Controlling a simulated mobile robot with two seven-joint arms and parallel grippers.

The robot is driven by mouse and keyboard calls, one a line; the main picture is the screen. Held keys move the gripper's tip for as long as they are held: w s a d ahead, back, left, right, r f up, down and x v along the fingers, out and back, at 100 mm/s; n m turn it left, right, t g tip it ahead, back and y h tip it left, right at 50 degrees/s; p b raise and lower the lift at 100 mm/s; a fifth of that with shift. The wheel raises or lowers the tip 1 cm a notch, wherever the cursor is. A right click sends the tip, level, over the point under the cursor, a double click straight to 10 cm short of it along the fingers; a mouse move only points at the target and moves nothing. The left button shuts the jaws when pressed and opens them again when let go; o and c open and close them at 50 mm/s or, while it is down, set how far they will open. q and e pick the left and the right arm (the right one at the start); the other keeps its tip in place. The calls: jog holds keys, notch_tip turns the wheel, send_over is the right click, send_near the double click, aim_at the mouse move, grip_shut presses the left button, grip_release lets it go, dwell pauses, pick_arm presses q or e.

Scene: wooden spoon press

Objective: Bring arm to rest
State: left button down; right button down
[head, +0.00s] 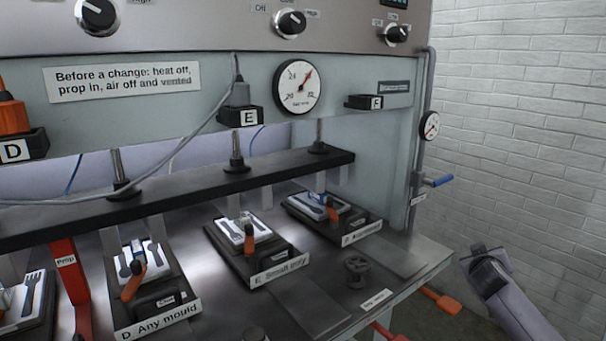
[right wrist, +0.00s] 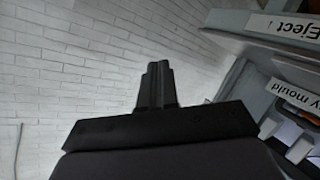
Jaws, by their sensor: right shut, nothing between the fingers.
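My right arm comes in at the lower right of the head view, with its gripper (head: 478,252) to the right of the press bench and apart from it. In the right wrist view the right gripper (right wrist: 157,68) has its two fingers together with nothing between them. It points toward the white brick wall (right wrist: 70,70). My left gripper is not in the head view.
The press bench (head: 400,255) holds several moulds, such as one on the "D. A red prop (head: 70,285) stands at left. A blue-handled valve (head: 438,181) and orange handles (head: 442,300) stick out at the right edge. Floor beside the wall is free.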

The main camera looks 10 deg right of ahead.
jog(key=s+a+f+n+y, duration=0.8)
jog(key=s+a+f+y, duration=0.1)
jog(key=s+a+f, duration=1.2)
jog(key=s+a+f+n+g+y, duration=0.1)
jog(key=s+a+y, duration=0.2)
jog(key=s+a, duration=0.35)
jog(key=s+a+m+t, duration=0.1)
jog(key=a+m, duration=0.3)
jog(key=a, duration=0.5)
jog(key=shift+s+a+f+m, duration=0.2)
jog(key=shift+s+m, duration=0.1)
jog(key=shift+s, duration=0.1)
